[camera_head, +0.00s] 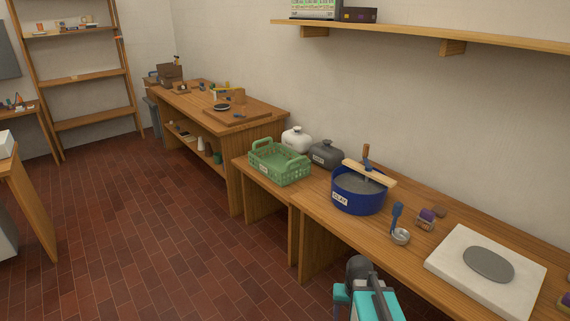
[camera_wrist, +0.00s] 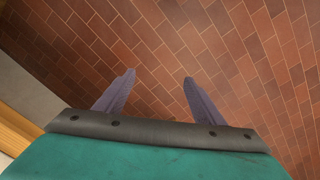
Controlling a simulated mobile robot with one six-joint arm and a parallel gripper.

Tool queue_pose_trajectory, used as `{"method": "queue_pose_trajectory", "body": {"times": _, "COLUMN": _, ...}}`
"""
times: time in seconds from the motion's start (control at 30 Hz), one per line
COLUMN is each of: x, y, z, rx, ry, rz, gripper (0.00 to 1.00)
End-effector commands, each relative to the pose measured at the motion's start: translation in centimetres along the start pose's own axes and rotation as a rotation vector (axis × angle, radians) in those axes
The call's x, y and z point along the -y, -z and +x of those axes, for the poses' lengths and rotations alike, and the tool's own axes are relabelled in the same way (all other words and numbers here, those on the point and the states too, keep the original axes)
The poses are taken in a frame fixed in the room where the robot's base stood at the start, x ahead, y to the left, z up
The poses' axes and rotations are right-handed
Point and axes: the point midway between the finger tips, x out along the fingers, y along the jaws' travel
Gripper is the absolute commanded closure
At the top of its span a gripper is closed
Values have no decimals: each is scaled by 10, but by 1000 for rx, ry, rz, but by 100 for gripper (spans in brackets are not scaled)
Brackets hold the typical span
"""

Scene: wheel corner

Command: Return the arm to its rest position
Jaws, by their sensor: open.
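My gripper (camera_wrist: 158,82) shows in the wrist view with its two grey fingers spread apart and nothing between them. Red-brown floor tiles lie beyond the fingertips. In the head view my arm (camera_head: 372,297), turquoise and dark grey, shows at the bottom edge, in front of the workbench. It appears folded close to my body. The fingers cannot be made out in the head view.
The tiled floor (camera_head: 150,220) to the left is clear.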

Motion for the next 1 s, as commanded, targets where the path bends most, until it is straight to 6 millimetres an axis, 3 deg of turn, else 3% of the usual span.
{"method": "queue_pose_trajectory", "body": {"times": 0.27, "x": 45, "y": -24, "z": 14, "rx": 7, "ry": 28, "rz": -164, "gripper": 37}}
{"method": "queue_pose_trajectory", "body": {"times": 0.67, "x": 36, "y": -71, "z": 90, "rx": 115, "ry": 19, "rz": -156, "gripper": 37}}
{"method": "queue_pose_trajectory", "body": {"times": 1.0, "x": 27, "y": -146, "z": 179, "rx": 261, "ry": 7, "rz": -156, "gripper": 37}}
